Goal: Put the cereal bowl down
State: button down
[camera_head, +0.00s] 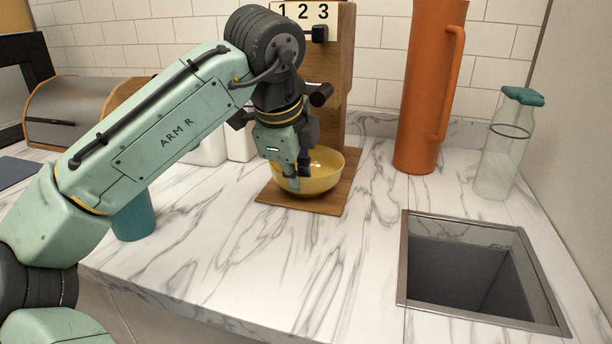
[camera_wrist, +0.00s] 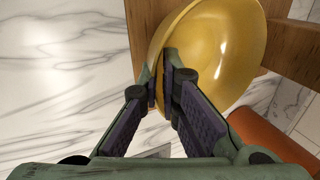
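The yellow cereal bowl (camera_head: 318,180) is upright at the wooden base board (camera_head: 326,208) of a dispenser stand; I cannot tell if it touches the board or hangs just above it. My gripper (camera_head: 297,172) points down at the bowl's near-left side. In the wrist view the bowl (camera_wrist: 225,50) fills the upper middle, and my gripper (camera_wrist: 164,75) has one finger on each side of its rim, closed on the wall. The bowl's underside is hidden in both views.
An orange pitcher (camera_head: 428,90) and a clear bottle with a teal lid (camera_head: 503,150) stand at the back right. A sunken square basin (camera_head: 470,270) opens at the front right. A teal cup (camera_head: 134,218) stands at left, partly behind my arm. The front-middle marble counter (camera_head: 250,270) is clear.

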jog(key=shift+s+r, duration=0.1)
jog(key=shift+s, duration=0.1)
jog(key=c, duration=2.3)
grip_release()
jog(key=shift+f, duration=0.2)
jog(key=o, duration=0.5)
jog(key=shift+r, duration=0.1)
jog(key=v, duration=1.2)
jog(key=shift+p, duration=0.4)
jog(key=shift+a+r, duration=0.1)
